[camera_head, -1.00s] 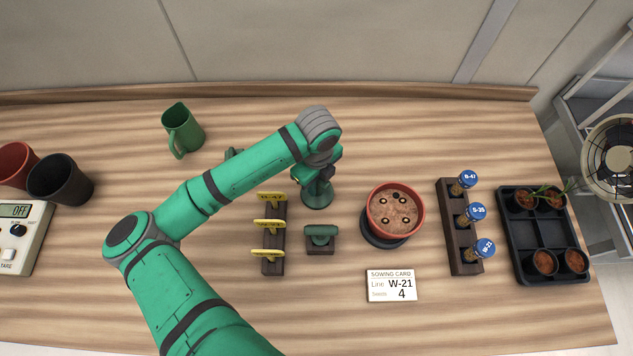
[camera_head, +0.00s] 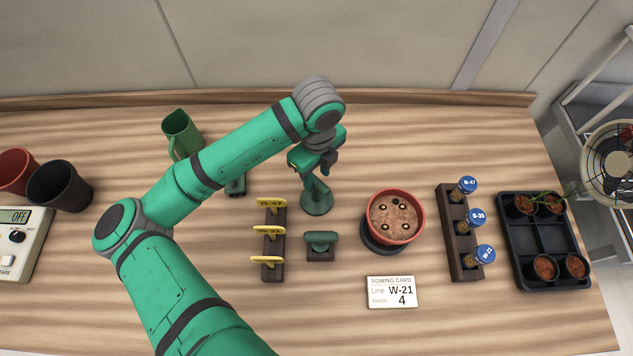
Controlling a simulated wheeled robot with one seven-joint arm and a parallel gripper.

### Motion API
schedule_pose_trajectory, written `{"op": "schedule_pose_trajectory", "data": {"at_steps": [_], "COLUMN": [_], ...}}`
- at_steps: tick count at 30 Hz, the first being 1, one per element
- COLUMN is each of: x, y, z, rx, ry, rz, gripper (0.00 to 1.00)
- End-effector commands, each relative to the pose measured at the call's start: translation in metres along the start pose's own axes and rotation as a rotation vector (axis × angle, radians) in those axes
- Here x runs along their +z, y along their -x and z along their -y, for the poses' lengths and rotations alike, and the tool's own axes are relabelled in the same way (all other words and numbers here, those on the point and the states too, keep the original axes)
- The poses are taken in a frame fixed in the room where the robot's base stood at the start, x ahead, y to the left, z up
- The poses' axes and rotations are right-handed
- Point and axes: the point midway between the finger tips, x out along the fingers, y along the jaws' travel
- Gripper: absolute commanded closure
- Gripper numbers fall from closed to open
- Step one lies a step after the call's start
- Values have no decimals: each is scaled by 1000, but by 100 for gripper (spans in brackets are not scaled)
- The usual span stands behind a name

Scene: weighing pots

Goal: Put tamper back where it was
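A green piece with a round flared base and a narrow stem, which looks like the tamper (camera_head: 317,201), stands upright on the table left of the red pot (camera_head: 397,216). My gripper (camera_head: 317,168) is just above and behind its stem. Its fingers look spread apart, and the tamper does not appear to be held. The hand partly hides the tamper's top. The red pot holds brown soil with several light-rimmed spots and sits on a dark round base.
A dark block with a green bar (camera_head: 320,239) and a rack of yellow tags (camera_head: 272,270) are in front. A sowing card (camera_head: 391,291), vial rack (camera_head: 459,252) and black tray (camera_head: 543,266) lie right. A green jug (camera_head: 180,132) stands behind my arm.

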Motion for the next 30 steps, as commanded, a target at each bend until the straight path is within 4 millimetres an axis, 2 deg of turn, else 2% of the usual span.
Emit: {"op": "schedule_pose_trajectory", "data": {"at_steps": [3, 9, 30], "x": [0, 0, 0], "y": [18, 32, 33], "z": [1, 0, 0], "rx": [-1, 0, 0], "ry": [-1, -1, 0], "rz": [2, 0, 0], "gripper": [63, 63, 63]}}
